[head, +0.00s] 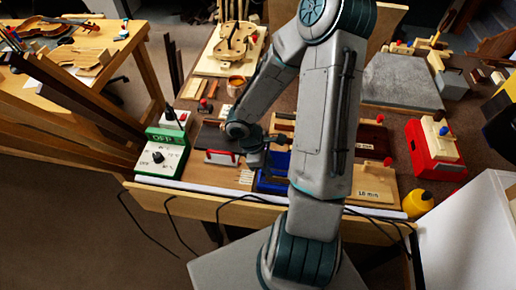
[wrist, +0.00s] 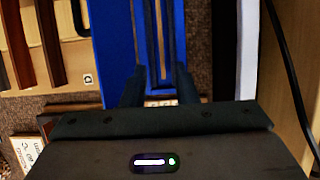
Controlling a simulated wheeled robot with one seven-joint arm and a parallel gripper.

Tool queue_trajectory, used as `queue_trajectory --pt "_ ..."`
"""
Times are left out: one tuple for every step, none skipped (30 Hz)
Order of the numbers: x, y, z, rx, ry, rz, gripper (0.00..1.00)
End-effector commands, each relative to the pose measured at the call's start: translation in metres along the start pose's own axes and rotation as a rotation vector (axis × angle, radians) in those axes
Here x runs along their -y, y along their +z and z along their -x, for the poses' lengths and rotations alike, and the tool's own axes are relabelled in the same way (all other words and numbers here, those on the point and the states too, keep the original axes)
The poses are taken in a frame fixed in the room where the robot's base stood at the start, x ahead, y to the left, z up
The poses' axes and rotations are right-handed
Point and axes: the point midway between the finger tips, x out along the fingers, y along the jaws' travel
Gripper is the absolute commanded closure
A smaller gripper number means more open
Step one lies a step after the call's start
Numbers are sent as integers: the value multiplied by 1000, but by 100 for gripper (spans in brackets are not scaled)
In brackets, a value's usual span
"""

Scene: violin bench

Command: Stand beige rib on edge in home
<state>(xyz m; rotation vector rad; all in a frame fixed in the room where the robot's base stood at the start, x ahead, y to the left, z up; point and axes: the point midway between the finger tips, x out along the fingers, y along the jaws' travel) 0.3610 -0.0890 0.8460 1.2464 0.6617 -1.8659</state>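A narrow blue holder (wrist: 120,45) lies under my gripper in the wrist view, and part of it shows in the head view (head: 272,178). Thin beige and brown upright strips (wrist: 158,35) run lengthwise in its slot; I cannot tell which is the beige rib or which slot is its home. My gripper (wrist: 160,72) is over the near end of the holder. Its two dark fingers stand apart on either side of the strips, with a visible gap and nothing clearly clamped. In the head view my arm hides most of this spot.
A wooden rack (wrist: 70,55) with dark strips lies left of the holder in the wrist view. A grey slab (head: 400,82) lies behind.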

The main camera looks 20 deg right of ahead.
Motion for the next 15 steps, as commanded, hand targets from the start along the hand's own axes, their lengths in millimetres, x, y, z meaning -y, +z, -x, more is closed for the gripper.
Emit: queue_trajectory --pt "-2 0 10 -1 6 -3 73" --pt "-2 1 18 0 7 -3 73" --pt "-2 1 26 -1 6 -3 73" --pt "-2 1 32 -2 6 -3 73" --pt "-1 1 38 -2 5 -2 73" --pt "-2 1 46 -1 6 -3 73" --pt "-2 1 51 0 5 -2 73" --pt "-1 1 56 -1 4 -3 73" --pt "-1 1 62 -2 4 -1 73" --pt "-1 0 67 -2 4 -2 73" --pt "-2 1 71 -2 4 -2 73" --pt "-1 1 76 -1 3 -1 73" --pt "-1 1 78 0 3 -1 73" --pt "-1 1 81 0 2 -1 73" --pt "-1 1 84 -1 2 0 73"
